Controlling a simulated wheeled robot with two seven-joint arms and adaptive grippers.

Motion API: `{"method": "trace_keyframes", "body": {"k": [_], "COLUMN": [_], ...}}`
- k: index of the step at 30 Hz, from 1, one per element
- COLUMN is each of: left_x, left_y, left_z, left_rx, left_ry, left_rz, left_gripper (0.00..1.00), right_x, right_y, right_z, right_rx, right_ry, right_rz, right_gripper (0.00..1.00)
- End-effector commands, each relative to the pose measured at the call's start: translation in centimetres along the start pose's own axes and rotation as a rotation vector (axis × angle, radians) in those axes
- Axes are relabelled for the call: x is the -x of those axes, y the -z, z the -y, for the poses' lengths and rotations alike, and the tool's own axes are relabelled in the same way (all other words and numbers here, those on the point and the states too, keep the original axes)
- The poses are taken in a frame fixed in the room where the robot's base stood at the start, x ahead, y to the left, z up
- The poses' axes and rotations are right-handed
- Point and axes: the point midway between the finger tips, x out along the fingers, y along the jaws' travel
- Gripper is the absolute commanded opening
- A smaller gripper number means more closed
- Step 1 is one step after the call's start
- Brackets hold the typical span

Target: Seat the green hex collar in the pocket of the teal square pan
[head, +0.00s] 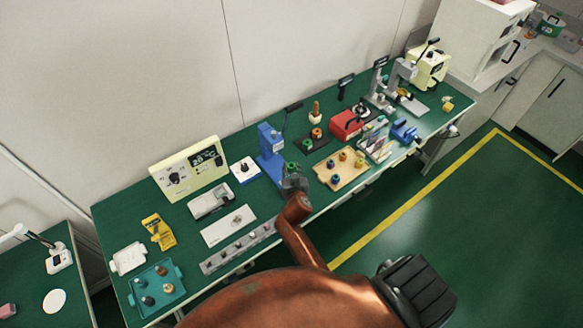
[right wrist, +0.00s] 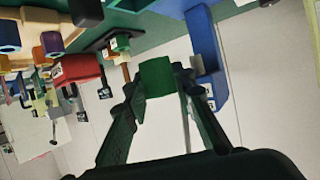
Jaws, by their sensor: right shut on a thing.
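The green hex collar (right wrist: 157,78) is gripped between the fingertips of my right gripper (right wrist: 158,90) in the right wrist view. In the head view my right gripper (head: 292,178) is above the bench's front part, in front of the blue press, and the green collar (head: 291,167) shows small at its tips. The teal square pan (head: 154,284) lies at the bench's near left end, well apart from the gripper. Several small round parts are in it; its pocket is too small to make out. My left gripper is not in view.
A blue press (head: 270,148) stands just behind the gripper. A wooden tray (head: 350,180) with several collars is to the right. A white plate (head: 226,232) and a grey strip (head: 238,251) lie between gripper and pan. A yellow part (head: 158,230) is behind the pan.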

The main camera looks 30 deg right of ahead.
Motion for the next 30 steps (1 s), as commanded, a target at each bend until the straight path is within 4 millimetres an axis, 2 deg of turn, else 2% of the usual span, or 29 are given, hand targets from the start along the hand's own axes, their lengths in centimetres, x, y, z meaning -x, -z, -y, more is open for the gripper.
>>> {"method": "trace_keyframes", "body": {"k": [18, 30], "left_x": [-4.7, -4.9], "left_y": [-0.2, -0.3], "left_z": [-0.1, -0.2], "left_rx": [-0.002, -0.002], "left_ry": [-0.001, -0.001], "left_rz": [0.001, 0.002], "left_gripper": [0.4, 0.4], "right_x": [-2.1, -2.2], "right_y": [-4.9, -5.2], "right_z": [-0.1, 0.0], "right_rx": [0.002, 0.002], "right_ry": [0.0, 0.001], "right_rz": [0.0, -0.002], "right_gripper": [0.0, 0.0]}}
